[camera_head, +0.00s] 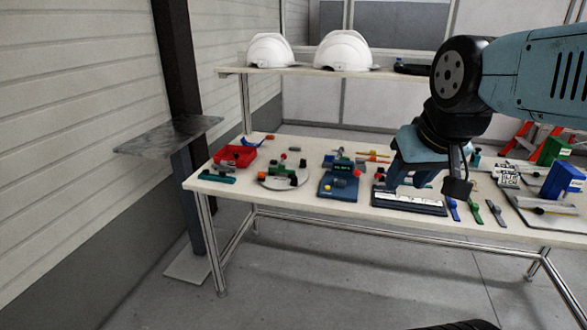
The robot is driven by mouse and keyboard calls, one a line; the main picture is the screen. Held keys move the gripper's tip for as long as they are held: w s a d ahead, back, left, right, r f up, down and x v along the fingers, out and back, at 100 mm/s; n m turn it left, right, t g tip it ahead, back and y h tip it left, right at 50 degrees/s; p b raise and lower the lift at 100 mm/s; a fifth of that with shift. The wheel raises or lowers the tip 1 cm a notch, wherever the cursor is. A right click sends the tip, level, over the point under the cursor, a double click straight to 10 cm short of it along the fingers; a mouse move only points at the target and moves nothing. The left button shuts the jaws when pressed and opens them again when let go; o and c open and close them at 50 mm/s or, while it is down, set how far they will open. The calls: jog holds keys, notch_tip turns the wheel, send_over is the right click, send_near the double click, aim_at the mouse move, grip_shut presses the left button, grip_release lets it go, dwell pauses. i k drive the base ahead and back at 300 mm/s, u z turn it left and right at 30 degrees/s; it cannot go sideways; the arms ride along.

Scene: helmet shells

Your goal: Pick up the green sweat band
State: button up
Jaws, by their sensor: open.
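The green sweat band (475,210) is a small narrow strip lying on the workbench (290,212) near its front edge. It lies between a blue strip (453,208) on its left and a grey strip (496,212) on its right. My gripper (428,184) hangs above the bench, up and to the left of the green band. Its jaws are open and apart from the band, and I see nothing held between them. My gripper hides part of the bench behind it.
A dark-framed tray (408,203) lies left of the strips. Further left are a blue block fixture (338,188), a round plate (265,180) and a red bin (233,155). Blue and green boxes stand at right. White helmets (342,50) sit on the upper shelf.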

aim_at(281, 169)
jog(key=z, duration=0.1)
jog(key=i, duration=1)
jog(key=u, duration=0.05)
